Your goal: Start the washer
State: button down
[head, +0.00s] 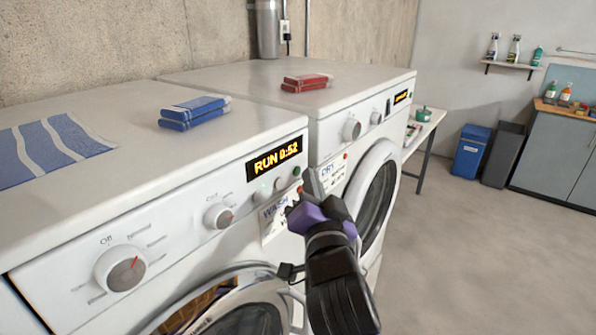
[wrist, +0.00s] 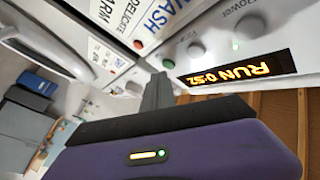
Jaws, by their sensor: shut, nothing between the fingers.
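The washer (head: 170,232) is the white front loader on the left. Its display (head: 273,158) is lit and reads RUN 0:52; it also shows upside down in the wrist view (wrist: 238,72). Its panel has a large knob (head: 120,268), a smaller knob (head: 218,216) and a few small buttons below the display, with a green light (wrist: 235,45) among them. My gripper (head: 312,180) is shut and empty, its fingertips close to the panel's right end, beside a dark round button (wrist: 168,63). I cannot tell whether they touch it.
A second white machine (head: 360,95) marked DRY stands directly right of the washer. Blue boxes (head: 194,112) and a striped blue cloth (head: 50,150) lie on the washer; red boxes (head: 306,82) lie on the dryer. Open floor (head: 470,250) lies to the right.

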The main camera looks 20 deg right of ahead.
jog(key=shift+s+d, duration=0.2)
jog(key=shift+s+d+p, duration=0.3)
jog(key=shift+s+d, duration=0.4)
jog(key=shift+s, duration=0.3)
jog(key=shift+s+d+p, duration=0.25)
jog(key=shift+s+d, duration=0.45)
jog(key=shift+s, duration=0.25)
jog(key=s+f+n+g+y, duration=0.1)
jog(key=s+f+n, duration=0.2)
jog(key=s+f, duration=0.4)
jog(key=s+f+n+g+y, duration=0.1)
jog(key=s+f, duration=0.6)
jog(key=s, duration=1.3)
jog(key=s+f+n+g+y, duration=0.1)
jog(key=s+f+n, duration=0.4)
jog(key=s, duration=0.9)
notch_tip(320, 180, down, 2)
jog(key=shift+s+a+f+g+b, duration=0.2)
jog(key=shift+g+b, duration=0.15)
jog(key=shift+g, duration=0.45)
